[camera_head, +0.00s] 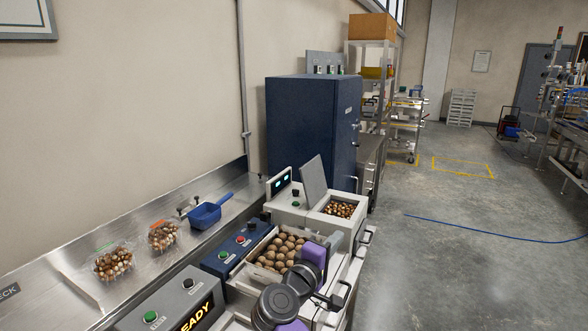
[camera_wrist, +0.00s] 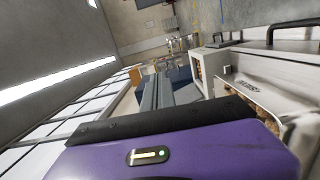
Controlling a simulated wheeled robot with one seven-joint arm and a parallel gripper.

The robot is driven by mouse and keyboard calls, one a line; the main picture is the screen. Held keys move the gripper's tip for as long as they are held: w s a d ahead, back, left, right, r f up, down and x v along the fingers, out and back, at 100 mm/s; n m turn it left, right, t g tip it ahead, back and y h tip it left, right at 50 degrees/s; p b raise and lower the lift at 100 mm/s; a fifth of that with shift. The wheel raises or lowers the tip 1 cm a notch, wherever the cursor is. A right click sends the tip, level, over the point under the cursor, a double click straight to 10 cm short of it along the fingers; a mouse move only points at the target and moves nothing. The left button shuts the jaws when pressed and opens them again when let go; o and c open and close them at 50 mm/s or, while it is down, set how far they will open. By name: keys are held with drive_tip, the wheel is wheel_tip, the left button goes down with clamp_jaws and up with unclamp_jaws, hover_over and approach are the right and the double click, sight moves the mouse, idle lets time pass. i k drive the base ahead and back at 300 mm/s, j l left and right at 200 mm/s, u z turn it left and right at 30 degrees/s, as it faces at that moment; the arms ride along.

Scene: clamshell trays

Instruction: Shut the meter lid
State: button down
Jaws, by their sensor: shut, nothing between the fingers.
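The meter lid (camera_head: 314,180) is a flat grey panel. In the head view it stands up, tilted, at the left edge of the white meter (camera_head: 291,212). The meter's opening is uncovered and shows brown nuts (camera_head: 341,208). My gripper (camera_head: 334,241), with a purple body and grey fingers, is shut and empty. It is in front of the meter, below and to the right of the lid in the picture, apart from it. In the wrist view my gripper's grey fingers (camera_wrist: 160,92) point away, with the meter to their right. Whether the lid shows there I cannot tell.
A bin of larger round nuts (camera_head: 281,250) lies beside my arm. A blue control box (camera_head: 237,248), a blue scoop (camera_head: 209,211) and two clear trays of nuts (camera_head: 113,263) (camera_head: 163,235) are to the left. A dark blue cabinet (camera_head: 305,125) stands behind the meter.

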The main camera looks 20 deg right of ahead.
sight(311, 173)
drive_tip(key=i, duration=1.5)
